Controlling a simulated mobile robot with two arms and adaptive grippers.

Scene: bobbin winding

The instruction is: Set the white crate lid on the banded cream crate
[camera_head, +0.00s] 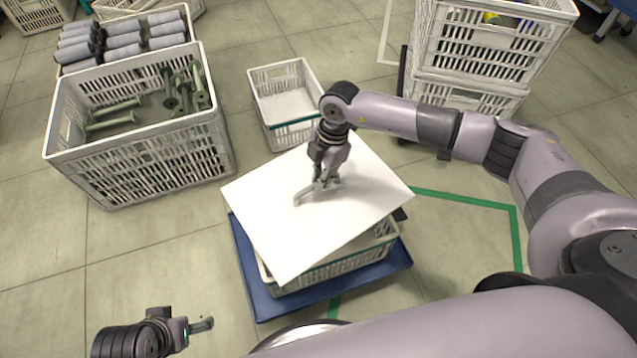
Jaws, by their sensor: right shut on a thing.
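The white crate lid (262,212) is a flat white sheet over a cream crate (335,268) with a green band near its rim. The lid is turned a little relative to that crate and hides most of its top; I cannot tell whether they touch. My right gripper (316,193) is shut on the lid, at about its middle. A smaller, open cream crate (284,92), also with a green band, stands on the floor behind the lid. My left gripper (203,325) is at the lower left, away from the crates; its jaw opening is unclear.
The covered crate sits on a blue base (258,298). A large crate (150,160) with green spools stands at the left, with grey rolls (122,40) behind it. Stacked crates (490,55) stand at the back right. Green tape (517,235) marks the floor.

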